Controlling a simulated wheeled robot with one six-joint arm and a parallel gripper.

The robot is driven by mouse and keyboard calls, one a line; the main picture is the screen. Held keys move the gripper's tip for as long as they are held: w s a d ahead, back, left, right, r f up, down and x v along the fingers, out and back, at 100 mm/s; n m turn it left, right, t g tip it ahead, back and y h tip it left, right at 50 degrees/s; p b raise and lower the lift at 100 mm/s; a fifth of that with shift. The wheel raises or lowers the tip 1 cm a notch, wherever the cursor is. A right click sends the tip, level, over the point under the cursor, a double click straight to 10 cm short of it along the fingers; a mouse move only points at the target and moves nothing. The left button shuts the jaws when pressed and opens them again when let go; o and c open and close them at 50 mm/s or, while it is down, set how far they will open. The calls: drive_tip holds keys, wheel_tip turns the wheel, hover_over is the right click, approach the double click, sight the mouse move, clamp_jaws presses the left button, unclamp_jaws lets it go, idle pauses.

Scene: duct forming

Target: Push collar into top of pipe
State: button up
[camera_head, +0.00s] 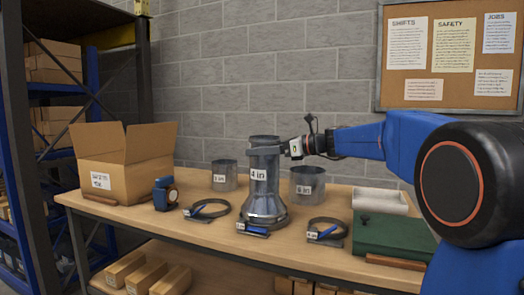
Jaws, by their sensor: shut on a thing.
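A grey metal pipe (264,187) stands upright in the middle of the bench, with a "4 in" label on its side and a flared base. A short metal collar (262,141) is at the top of the pipe, upright and in line with it. I cannot tell how far it sits inside the pipe. My gripper (287,149) reaches in from the right and is shut on the right side of the collar. The fingertips are small and partly hidden.
Short metal rings stand left (224,176) and right (307,184) of the pipe. Two dark clamps (207,209) (326,229) lie in front. A cardboard box (124,165) and blue tape tool (165,193) are left; a green case (392,238) is right.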

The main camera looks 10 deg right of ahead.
drive_tip(key=shift+r, duration=0.15)
drive_tip(key=o, duration=1.1)
drive_tip(key=shift+o, duration=0.2)
drive_tip(key=v, duration=1.7)
drive_tip(key=shift+s, duration=0.2)
drive_tip(key=shift+d, duration=0.1)
drive_tip(key=s+a+f+n+g+h, duration=0.1)
drive_tip(key=s+a+f+n, duration=0.2)
drive_tip(key=s+f, duration=0.2)
drive_tip(key=s+a+f+n+g+h, duration=0.1)
drive_tip(key=s+a+f+n+h, duration=0.1)
drive_tip(key=f, duration=0.5)
drive_tip(key=s+a+f+n+g+h, duration=0.2)
drive_tip(key=s+a+f+n, duration=0.2)
drive_tip(key=s, duration=0.4)
drive_tip(key=shift+s+a+f, duration=0.1)
drive_tip(key=shift+a+f, duration=0.35)
drive_tip(key=shift+a, duration=0.2)
drive_tip(key=shift+a+f, duration=0.45)
drive_tip(key=shift+a, duration=0.15)
drive_tip(key=s+d+f+n+h, duration=0.2)
drive_tip(key=s+f+n+h, duration=0.2)
drive_tip(key=s+f+n, duration=0.4)
drive_tip(key=s+d+f+n+h, duration=0.2)
drive_tip(key=s+f+n+h, duration=0.2)
drive_tip(key=s+f+n, duration=0.4)
drive_tip(key=s+f, duration=0.3)
drive_tip(key=shift+d+f+g, duration=0.3)
drive_tip(key=shift+d+g, duration=0.1)
